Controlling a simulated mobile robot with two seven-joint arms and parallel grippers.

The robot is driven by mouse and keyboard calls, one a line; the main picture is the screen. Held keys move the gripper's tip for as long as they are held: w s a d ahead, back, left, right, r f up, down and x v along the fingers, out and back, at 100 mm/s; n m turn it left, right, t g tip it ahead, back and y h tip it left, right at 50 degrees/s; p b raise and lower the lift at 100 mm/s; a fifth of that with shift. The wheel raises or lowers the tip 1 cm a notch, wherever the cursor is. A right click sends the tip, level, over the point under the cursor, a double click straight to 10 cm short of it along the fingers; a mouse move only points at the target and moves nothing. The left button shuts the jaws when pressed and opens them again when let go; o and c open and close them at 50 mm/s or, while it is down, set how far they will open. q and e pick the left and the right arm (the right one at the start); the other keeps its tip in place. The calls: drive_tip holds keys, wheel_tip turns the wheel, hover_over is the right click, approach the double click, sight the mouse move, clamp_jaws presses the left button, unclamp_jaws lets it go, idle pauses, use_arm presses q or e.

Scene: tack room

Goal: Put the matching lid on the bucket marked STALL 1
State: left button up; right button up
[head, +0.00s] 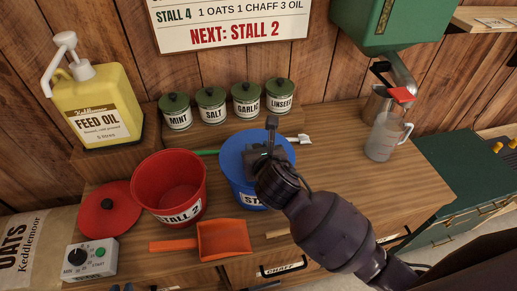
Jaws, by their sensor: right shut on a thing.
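The blue bucket (230,189) stands on the wooden bench, its white label cut off after "ST" by my right arm. A round blue surface, which looks like the blue lid (232,148), covers its top. I cannot tell whether it is fully seated or slightly above the rim. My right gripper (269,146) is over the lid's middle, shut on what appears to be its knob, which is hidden.
Left of it stands the open red STALL 2 bucket (163,201), with a red lid (107,210) lying beside it. An orange scoop (222,241) lies in front. Canisters (211,106) stand behind; a clear jug (382,137) stands right.

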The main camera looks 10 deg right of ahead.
drive_tip(key=shift+f, duration=0.6)
idle(0.6)
drive_tip(key=o, duration=0.7)
drive_tip(key=shift+c, duration=0.2)
drive_tip(key=shift+s, duration=0.1)
drive_tip(key=shift+v, duration=1.35)
drive_tip(key=v, duration=0.8)
drive_tip(key=shift+s, duration=0.1)
